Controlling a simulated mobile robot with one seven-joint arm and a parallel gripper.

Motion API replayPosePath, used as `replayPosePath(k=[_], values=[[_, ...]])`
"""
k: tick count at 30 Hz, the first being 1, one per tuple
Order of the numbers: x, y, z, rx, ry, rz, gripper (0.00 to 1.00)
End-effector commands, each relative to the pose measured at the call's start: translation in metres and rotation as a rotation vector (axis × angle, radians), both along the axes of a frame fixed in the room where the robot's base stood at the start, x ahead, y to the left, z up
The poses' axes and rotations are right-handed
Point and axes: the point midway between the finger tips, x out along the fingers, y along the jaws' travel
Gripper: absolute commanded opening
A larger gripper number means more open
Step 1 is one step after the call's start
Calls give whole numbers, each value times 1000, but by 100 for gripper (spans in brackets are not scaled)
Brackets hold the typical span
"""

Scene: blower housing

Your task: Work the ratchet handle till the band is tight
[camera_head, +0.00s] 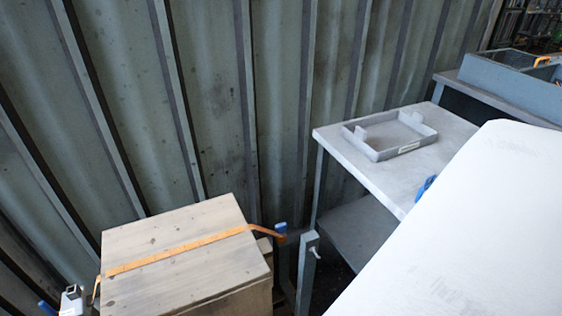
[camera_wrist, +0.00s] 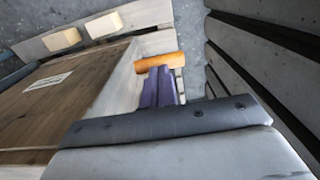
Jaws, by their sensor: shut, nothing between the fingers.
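A pale wooden crate (camera_head: 180,250) stands at the lower left of the head view, with the orange band (camera_head: 180,248) across its lid. The band's right end slants down past the crate's edge. At its left end, a small grey-white part (camera_head: 73,299) and a blue piece (camera_head: 46,308) are cut by the frame; I cannot tell whether they belong to the ratchet. In the wrist view my gripper (camera_wrist: 162,72) has its purple-grey fingers together, empty. An orange piece (camera_wrist: 155,62) lies just beyond the fingertips; whether it is the handle or band, and whether they touch, is unclear.
A grey table (camera_head: 440,135) with a shallow tray (camera_head: 400,150) stands right of the crate. A grey post (camera_head: 307,270) rises close by the crate's right side. A corrugated wall (camera_head: 220,90) runs close behind. In the wrist view pale blocks (camera_wrist: 103,25) sit beyond the crate.

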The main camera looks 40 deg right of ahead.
Motion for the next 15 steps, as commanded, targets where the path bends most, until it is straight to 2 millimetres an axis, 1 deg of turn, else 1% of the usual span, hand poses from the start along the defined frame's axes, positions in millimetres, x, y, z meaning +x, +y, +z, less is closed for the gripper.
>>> replayPosePath(k=[2, 5, 15], values=[[0, 0, 4, 0, 0, 1, 0], [0, 0, 15, 0, 0, 1, 0], [0, -1, 73, 0, 0, 0, 0]])
